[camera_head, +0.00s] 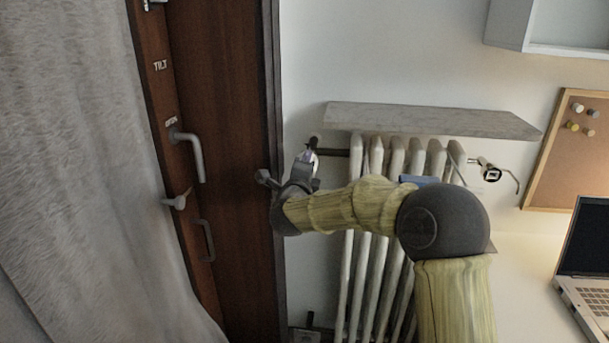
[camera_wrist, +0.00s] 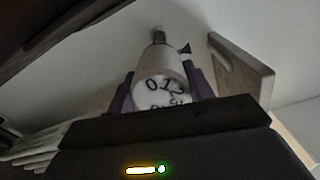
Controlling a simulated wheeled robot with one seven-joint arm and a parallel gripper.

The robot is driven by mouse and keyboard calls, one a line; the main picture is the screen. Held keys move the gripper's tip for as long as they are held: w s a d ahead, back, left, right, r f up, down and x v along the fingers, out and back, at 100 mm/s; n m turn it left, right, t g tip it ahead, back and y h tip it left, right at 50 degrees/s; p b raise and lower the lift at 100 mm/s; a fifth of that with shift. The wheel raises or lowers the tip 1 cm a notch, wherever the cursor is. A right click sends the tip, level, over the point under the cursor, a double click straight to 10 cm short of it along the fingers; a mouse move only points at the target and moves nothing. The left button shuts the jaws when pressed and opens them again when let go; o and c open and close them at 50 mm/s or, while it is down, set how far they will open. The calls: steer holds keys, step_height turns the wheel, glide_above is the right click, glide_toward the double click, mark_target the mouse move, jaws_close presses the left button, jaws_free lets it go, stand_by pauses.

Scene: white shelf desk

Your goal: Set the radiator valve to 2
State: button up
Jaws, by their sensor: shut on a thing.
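The radiator valve is a white round knob (camera_wrist: 152,93) with black digits on its face, seen end-on in the wrist view. The digits 0, 1, 2 and 3 show, with 0 at upper left, 1 near the top, 2 at upper right and 3 at right. The lower face is hidden by my gripper body. My gripper (camera_wrist: 161,90) is shut on the knob, with one purple finger on each side. In the head view my gripper (camera_head: 309,155) is at the radiator's upper left, where it mostly hides the knob. I cannot tell which digit meets the valve's mark.
The white radiator (camera_head: 377,155) stands right of the knob, under a grey shelf board (camera_head: 430,119). A brown door frame with a handle (camera_head: 194,153) and a grey curtain (camera_head: 75,150) are at left. A laptop (camera_head: 590,297) and corkboard (camera_head: 560,150) are at right.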

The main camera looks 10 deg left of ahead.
steer(key=shift+f, duration=0.15)
steer(key=o, duration=1)
steer(key=shift+c, duration=0.2)
steer(key=s, duration=1.7)
steer(key=shift+s+b, duration=0.2)
steer(key=shift+b, duration=0.2)
